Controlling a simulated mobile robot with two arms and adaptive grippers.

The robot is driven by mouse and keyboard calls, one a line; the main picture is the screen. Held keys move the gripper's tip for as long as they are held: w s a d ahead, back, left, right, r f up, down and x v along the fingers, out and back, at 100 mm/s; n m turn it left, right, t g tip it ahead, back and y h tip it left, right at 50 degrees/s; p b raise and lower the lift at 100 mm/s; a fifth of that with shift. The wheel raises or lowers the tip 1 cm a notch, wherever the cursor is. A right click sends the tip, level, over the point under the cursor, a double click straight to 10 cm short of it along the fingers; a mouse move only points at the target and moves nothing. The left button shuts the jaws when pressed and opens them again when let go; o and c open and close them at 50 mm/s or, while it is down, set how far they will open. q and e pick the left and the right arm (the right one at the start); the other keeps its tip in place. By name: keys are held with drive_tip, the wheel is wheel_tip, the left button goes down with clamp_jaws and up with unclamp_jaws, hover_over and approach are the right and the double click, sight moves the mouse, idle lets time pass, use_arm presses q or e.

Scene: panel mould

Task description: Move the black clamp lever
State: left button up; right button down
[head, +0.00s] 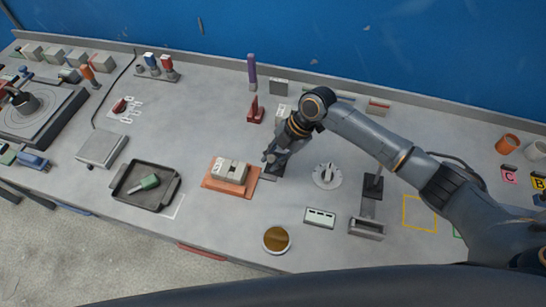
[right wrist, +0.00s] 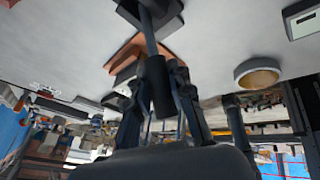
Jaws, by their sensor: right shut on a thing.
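The black clamp lever (right wrist: 157,88) stands between the two fingers of my right gripper (right wrist: 160,72) in the right wrist view, its thick dark grip between them and its thin shaft running to a dark base. In the head view my right gripper (head: 272,157) points down just right of the orange plate (head: 209,183) with the grey mould block (head: 232,171). There it is shut on the lever and mostly hides it; part of the dark base (head: 270,176) shows below. My left gripper is not in view.
A round grey dial (head: 327,176) and another dark upright lever (head: 373,184) stand to the right. A red clamp-like piece (head: 256,110) stands behind. A dark tray (head: 137,201) with a green-handled tool lies left. A round amber-filled dish (head: 276,240) is near the front edge.

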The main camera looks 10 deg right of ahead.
drive_tip(key=shift+w+d+g+b, duration=0.1)
drive_tip(key=shift+w+g+b, duration=0.3)
drive_tip(key=shift+b, duration=0.35)
drive_tip(key=w+g+y+b, duration=0.1)
drive_tip(key=b, duration=0.2)
drive_tip(key=w+d+m+g+b, duration=0.1)
drive_tip(key=g+b, duration=0.1)
drive_tip(key=b, duration=0.2)
drive_tip(key=w+g+y+b, duration=0.1)
drive_tip(key=w+b, duration=0.1)
drive_tip(key=b, duration=0.2)
drive_tip(key=shift+d+r+y, duration=0.25)
drive_tip(key=shift+d+y, duration=0.05)
drive_tip(key=shift+w+d+r+m+g+b, duration=0.25)
drive_tip(key=shift+g+b, duration=0.35)
drive_tip(key=shift+b, duration=0.55)
